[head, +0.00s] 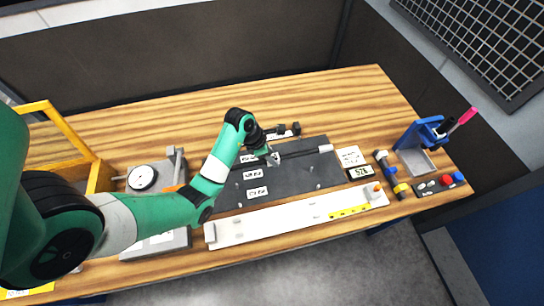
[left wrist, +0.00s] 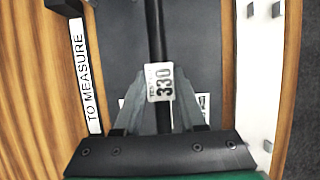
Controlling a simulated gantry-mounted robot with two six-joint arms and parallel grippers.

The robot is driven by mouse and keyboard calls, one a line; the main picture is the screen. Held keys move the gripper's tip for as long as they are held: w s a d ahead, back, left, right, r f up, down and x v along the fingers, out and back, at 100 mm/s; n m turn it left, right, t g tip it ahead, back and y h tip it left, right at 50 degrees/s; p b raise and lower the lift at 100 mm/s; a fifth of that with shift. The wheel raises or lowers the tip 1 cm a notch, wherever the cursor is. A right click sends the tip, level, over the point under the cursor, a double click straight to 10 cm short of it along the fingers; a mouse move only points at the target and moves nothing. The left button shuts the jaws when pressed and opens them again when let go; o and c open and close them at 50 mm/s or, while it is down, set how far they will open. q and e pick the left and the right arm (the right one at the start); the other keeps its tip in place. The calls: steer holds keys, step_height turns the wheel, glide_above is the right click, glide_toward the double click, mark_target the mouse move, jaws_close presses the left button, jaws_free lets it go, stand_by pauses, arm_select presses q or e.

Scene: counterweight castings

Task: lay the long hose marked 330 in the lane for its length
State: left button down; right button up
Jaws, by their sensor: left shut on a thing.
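The long hose is a dark rod that runs right from my left gripper (head: 272,160) to a pale end in the head view (head: 305,152). In the left wrist view the hose (left wrist: 155,35) runs up the picture from between the fingers (left wrist: 160,118), with a white tag reading 330 (left wrist: 160,82). My left gripper is shut on it. The hose is over the far part of the dark lane mat (head: 290,182); I cannot tell whether it touches. White lane labels (head: 256,174) stand at the mat's left, too small to read. My right gripper is not in view.
A long white board (head: 270,225) with a yellow strip lies in front of the mat. A dial instrument (head: 142,178) stands left. A small display (head: 360,172), blue holder (head: 420,132) and button box (head: 438,185) stand right. A "TO MEASURE" strip (left wrist: 86,75) lies beside the mat.

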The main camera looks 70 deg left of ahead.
mark_target(276, 170)
arm_select(q)
steer(key=shift+f+b, duration=2.35)
steer(key=shift+f, duration=0.25)
steer(key=shift+f+b, duration=0.55)
steer(key=shift+f, duration=0.1)
steer(key=shift+c, duration=2)
jaws_free()
step_height(276, 170, up, 7)
steer(key=p, duration=0.7)
steer(key=shift+w, duration=0.1)
